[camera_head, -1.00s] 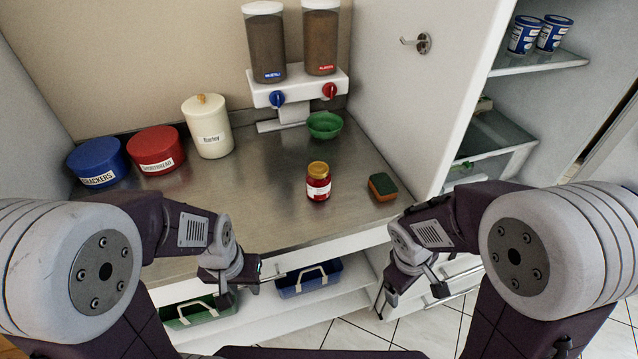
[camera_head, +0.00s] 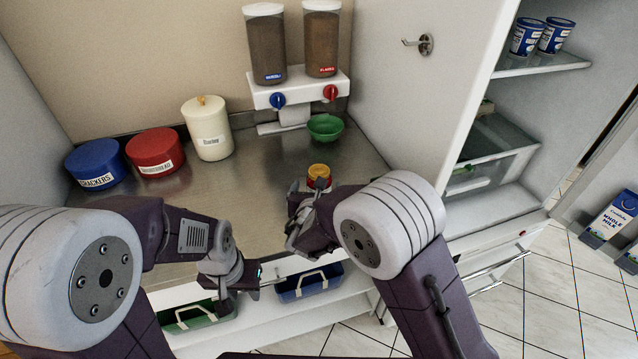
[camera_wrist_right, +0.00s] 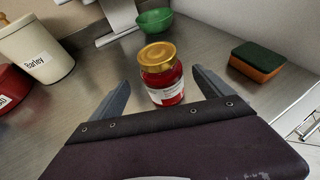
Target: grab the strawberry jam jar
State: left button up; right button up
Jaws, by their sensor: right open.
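The strawberry jam jar (camera_wrist_right: 162,78), red with a gold lid and a white label, stands upright on the steel counter. In the head view only its lid (camera_head: 319,173) and a little of its side show above my right gripper (camera_head: 303,208), which hides the rest. In the right wrist view my right gripper (camera_wrist_right: 160,92) is open, with one finger on each side of the jar's near part; I cannot tell whether they touch it. My left gripper (camera_head: 240,290) is at the counter's front edge, away from the jar; its finger gap is not clear.
A green bowl (camera_head: 325,127) sits behind the jar, below the dispensers (camera_head: 296,88). A sponge (camera_wrist_right: 257,61) lies right of the jar. A barley canister (camera_head: 208,129), a red tin (camera_head: 155,151) and a blue tin (camera_head: 95,164) stand at the left. The counter between is clear.

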jog(key=p+x, duration=0.1)
jog(key=x, duration=0.4)
jog(key=shift+w+d, duration=0.2)
jog(key=shift+s, duration=0.15)
jog(key=c, duration=0.6)
grip_shut()
